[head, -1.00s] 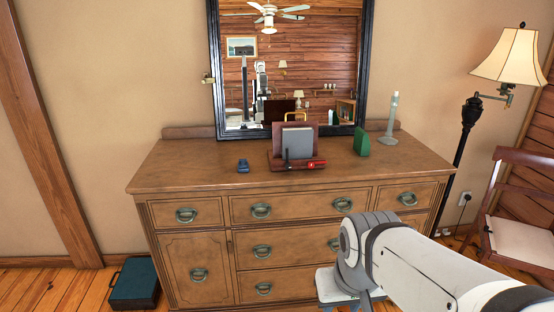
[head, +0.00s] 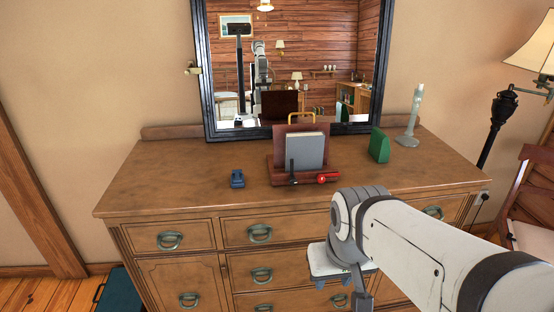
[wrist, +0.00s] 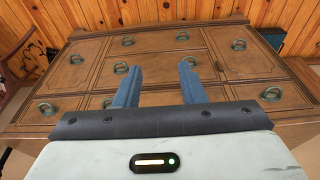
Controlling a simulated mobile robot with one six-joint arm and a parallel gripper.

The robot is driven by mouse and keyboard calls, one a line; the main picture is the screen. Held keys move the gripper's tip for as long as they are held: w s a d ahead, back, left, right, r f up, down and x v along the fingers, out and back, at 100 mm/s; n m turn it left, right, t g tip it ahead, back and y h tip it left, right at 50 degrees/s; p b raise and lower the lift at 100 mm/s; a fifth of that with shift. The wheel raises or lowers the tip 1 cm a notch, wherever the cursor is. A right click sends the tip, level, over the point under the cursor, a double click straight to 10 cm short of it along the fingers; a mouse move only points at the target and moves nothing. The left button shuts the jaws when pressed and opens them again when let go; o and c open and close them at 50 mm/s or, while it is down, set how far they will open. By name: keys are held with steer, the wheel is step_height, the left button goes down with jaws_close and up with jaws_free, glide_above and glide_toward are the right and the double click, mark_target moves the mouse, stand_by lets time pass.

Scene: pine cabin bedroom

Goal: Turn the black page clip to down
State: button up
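The black page clip (head: 291,168) stands upright at the front of a dark red book stand (head: 281,144) on the dresser top. It lies against the lower left of a grey book (head: 312,151). The stand is not visible in the wrist view.
The wooden dresser (head: 190,182) has a framed mirror (head: 203,75) behind the stand. A small blue object (head: 237,179) sits left of the stand; a green block (head: 379,146) and a pale candlestick (head: 412,120) stand right. A lamp (head: 503,108) and chair (head: 525,190) are at right.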

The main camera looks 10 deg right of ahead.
steer(key=shift+o, duration=0.4)
steer(key=shift+o, duration=0.6)
steer(key=shift+w+f, duration=0.2)
steer(key=shift+w, duration=0.1)
steer(key=m+t+b, duration=0.2)
steer(key=t+b, duration=1.3)
steer(key=b, duration=0.3)
glide_toward(293, 182)
steer(key=w, duration=0.2)
steer(key=shift+w+d+f, duration=0.15)
steer(key=shift+w+f, duration=0.1)
steer(key=w, duration=0.7)
steer(key=shift+c, duration=0.3)
